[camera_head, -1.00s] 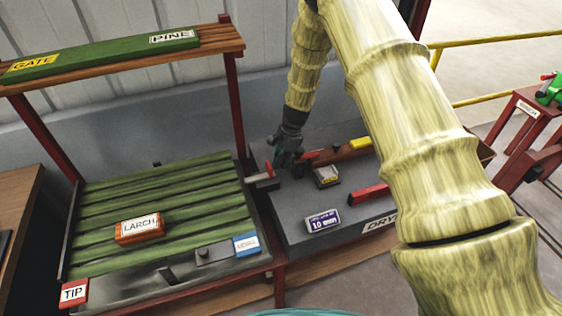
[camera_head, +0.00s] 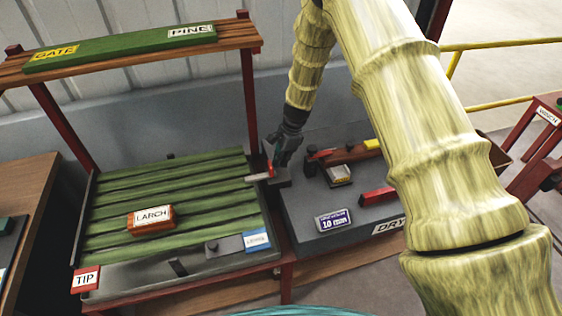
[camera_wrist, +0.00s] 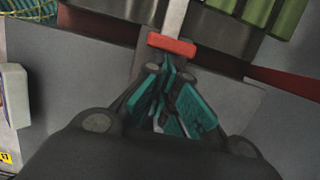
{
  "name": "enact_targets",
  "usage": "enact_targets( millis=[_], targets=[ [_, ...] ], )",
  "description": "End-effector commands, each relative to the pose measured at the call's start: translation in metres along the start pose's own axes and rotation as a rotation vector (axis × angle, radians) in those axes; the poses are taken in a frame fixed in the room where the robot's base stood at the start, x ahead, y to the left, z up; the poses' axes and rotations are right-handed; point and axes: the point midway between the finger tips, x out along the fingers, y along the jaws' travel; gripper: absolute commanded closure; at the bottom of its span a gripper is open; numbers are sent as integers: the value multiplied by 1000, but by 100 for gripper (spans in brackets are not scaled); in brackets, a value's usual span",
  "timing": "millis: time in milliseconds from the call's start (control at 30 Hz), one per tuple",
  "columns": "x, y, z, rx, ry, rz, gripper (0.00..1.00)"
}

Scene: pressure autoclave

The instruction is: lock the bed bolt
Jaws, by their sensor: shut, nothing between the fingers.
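The bed bolt is a pale grey bar (camera_head: 258,179) with a red end piece (camera_head: 270,171), at the right edge of the green slatted bed (camera_head: 175,168). In the wrist view the red end piece (camera_wrist: 172,44) lies crosswise just ahead of my fingertips, with the grey bar (camera_wrist: 177,16) running on toward the slats. My gripper (camera_head: 273,163) is shut with its teal fingers together and nothing between them. It is right at the red end piece; in the wrist view the fingertips (camera_wrist: 170,70) seem to touch or nearly touch it. The bolt's seat is partly hidden.
A LARCH block (camera_head: 150,217) lies on the slats. A red post (camera_head: 250,100) rises behind the bolt, holding a shelf (camera_head: 130,50). The dark DRY bench (camera_head: 345,222) to the right carries several small items, including a 10 mm box (camera_head: 333,219).

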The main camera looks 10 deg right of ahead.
Motion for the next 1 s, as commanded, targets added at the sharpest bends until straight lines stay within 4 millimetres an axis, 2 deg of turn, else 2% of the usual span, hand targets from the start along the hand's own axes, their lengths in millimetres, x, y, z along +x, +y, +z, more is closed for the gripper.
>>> enact_targets(
  millis=[400, 600, 733, 1000],
  targets=[
    [-62, 0, -2, 3, -1, -2, 100],
    [-87, 0, -3, 5, -1, -3, 100],
    [-94, 1, -4, 5, -1, -2, 100],
    [-94, 1, -5, 5, -1, -2, 100]
  ],
)
